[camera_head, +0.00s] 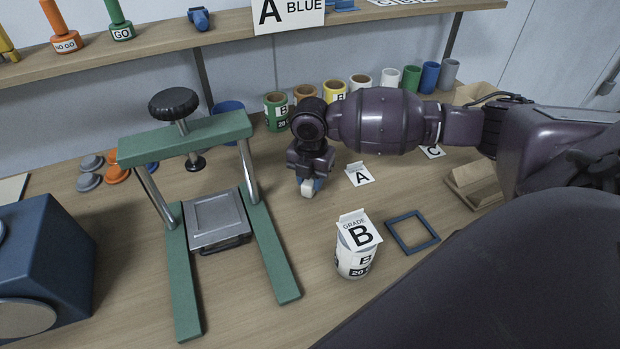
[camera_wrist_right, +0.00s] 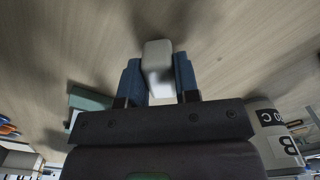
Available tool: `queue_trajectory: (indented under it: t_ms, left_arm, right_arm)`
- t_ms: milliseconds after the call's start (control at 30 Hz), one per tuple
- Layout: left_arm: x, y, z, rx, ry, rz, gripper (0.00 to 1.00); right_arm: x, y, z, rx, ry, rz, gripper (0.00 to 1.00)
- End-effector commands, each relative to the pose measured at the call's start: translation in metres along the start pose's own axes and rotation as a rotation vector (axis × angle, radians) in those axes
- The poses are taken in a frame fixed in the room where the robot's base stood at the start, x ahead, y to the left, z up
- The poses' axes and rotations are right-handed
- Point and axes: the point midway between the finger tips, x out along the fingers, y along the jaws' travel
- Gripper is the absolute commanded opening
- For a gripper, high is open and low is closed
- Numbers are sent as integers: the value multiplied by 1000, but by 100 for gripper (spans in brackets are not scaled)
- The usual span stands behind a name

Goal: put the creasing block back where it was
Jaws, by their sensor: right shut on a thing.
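The creasing block, a small pale block (camera_wrist_right: 157,68), is between the blue fingers of my right gripper (camera_wrist_right: 158,80) in the right wrist view. The right gripper is shut on it. In the head view my right gripper (camera_head: 312,182) points down over the table, right of the green press, and the pale tip of the block (camera_head: 308,190) shows below it. I cannot tell whether the block touches the table. My left gripper is not in view.
The green press (camera_head: 185,140) stands left. A white grade B can (camera_head: 356,255) with a card on top and a blue square frame (camera_head: 412,232) are in front. A card A (camera_head: 359,174) lies close to the right gripper. Several cans (camera_head: 277,110) line the back.

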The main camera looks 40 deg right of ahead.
Motion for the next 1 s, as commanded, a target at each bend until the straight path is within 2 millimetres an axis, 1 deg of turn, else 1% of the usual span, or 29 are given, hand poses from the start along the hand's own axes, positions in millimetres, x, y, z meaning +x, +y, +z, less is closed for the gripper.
queue_trajectory:
  t_ms: [233, 367, 400, 533, 567, 867, 1000]
  left_arm:
    - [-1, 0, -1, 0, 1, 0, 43]
    - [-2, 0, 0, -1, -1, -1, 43]
    - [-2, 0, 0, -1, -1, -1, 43]
    - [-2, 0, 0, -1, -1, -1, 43]
    - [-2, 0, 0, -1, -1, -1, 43]
    - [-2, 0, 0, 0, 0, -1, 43]
    - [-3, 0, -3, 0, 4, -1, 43]
  right_arm:
    - [0, 0, 0, 0, -1, 2, 10]
    - [2, 0, 0, 0, 0, 1, 10]
    - [3, 0, 0, 0, 0, 1, 32]
    - [2, 0, 0, 0, 0, 1, 52]
    - [2, 0, 0, 0, 0, 1, 55]
    - [0, 0, 0, 0, -1, 1, 55]
    - [-12, 0, 1, 0, -3, 3, 55]
